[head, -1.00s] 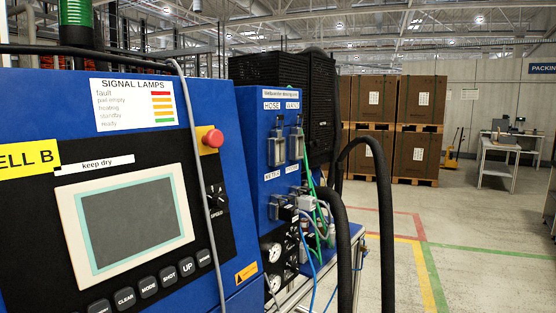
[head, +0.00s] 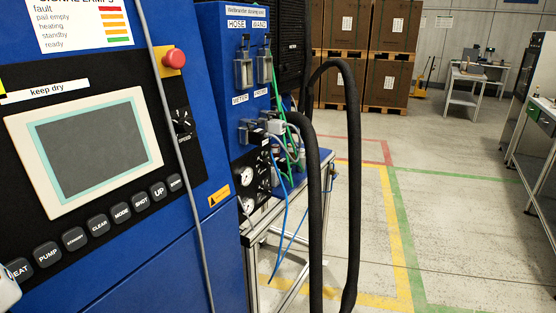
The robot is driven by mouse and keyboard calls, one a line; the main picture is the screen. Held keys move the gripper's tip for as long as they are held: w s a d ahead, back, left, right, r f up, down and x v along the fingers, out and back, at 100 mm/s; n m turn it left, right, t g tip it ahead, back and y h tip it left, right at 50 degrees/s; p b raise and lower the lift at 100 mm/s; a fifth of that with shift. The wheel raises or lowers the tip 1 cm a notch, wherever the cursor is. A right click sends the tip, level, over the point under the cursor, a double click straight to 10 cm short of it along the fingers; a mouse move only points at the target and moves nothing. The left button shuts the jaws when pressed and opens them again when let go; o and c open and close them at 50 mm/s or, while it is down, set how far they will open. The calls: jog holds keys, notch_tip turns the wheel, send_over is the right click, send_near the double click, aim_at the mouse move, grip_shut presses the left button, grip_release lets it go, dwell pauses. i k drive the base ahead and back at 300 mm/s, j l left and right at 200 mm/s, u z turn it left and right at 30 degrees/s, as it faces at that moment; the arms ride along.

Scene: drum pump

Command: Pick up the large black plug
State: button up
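I cannot clearly make out the large black plug. On the blue connector panel (head: 236,60) of the machine, two grey latched connectors sit in the top row under the labels HOSE and WAND: the hose connector (head: 243,70) and the wand connector (head: 264,66). Below them, a dark connector (head: 256,134) and a pale grey connector (head: 274,127) sit at the lower row, too small to tell apart well.
The control cabinet with its screen (head: 90,150) and red stop button (head: 173,58) fills the left. Thick black hoses (head: 314,200) hang in front of the panel's right side. The floor right of them is clear. A bench (head: 535,150) stands at the right edge.

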aim_at(280, 162)
jog(key=z, duration=0.8)
jog(key=i+z, duration=0.3)
jog(key=i, duration=3.15)
jog(key=i+l+u, duration=0.15)
jog(key=i, duration=0.4)
jog(key=i+l+u, duration=0.1)
jog(key=i, duration=0.45)
jog(key=u, duration=2.65)
